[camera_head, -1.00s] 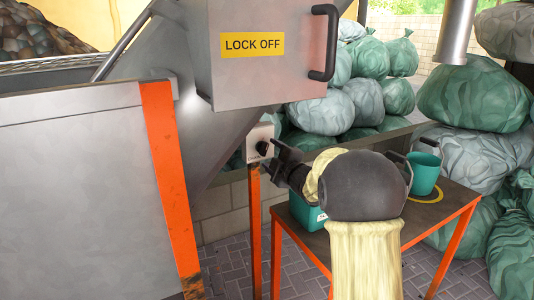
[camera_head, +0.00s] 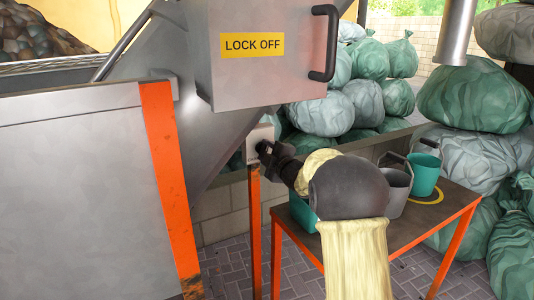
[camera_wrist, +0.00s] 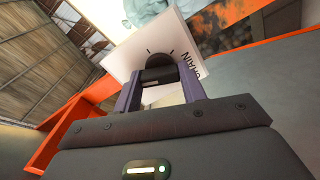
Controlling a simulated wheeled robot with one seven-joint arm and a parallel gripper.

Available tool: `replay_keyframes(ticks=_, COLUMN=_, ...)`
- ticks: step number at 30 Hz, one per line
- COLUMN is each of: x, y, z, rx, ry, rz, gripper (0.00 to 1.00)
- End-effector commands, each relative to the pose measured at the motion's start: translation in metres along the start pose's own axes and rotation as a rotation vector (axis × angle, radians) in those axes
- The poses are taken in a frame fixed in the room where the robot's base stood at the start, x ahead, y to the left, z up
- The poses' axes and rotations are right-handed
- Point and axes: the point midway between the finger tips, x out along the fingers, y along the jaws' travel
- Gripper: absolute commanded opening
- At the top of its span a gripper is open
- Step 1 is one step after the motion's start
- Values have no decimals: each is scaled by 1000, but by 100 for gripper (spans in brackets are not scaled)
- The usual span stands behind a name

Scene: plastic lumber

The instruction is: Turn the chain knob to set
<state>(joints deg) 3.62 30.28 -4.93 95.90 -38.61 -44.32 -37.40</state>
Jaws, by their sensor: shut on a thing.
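The chain knob (camera_wrist: 158,75) is a dark knob on a pale square panel (camera_wrist: 120,62), with partly hidden lettering and short black tick marks beside it in the wrist view. My gripper (camera_wrist: 160,88) has one finger on each side of the knob and is shut on it. In the head view, the panel (camera_head: 259,132) sits at the top of an orange post, and my gripper (camera_head: 266,150) reaches it from the right, covering most of the knob. I cannot read the knob's setting.
A grey box labelled LOCK OFF (camera_head: 268,70) hangs just above the panel. A large grey hopper with an orange edge (camera_head: 168,180) stands left. A table (camera_head: 440,212) with a teal cup (camera_head: 425,175) and a grey bucket (camera_head: 397,190) stands right.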

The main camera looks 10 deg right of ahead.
Motion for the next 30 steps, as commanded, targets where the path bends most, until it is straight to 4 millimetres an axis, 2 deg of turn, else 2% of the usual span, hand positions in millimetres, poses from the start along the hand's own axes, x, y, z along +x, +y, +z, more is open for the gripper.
replay_keyframes(ticks=8, x=0, y=0, z=0, rx=50, ry=-1, rz=-3, gripper=18)
replay_keyframes(ticks=14, x=0, y=0, z=0, rx=149, ry=0, rz=-4, gripper=18)
replay_keyframes(ticks=30, x=-1, y=1, z=0, rx=625, ry=-3, rz=-4, gripper=18)
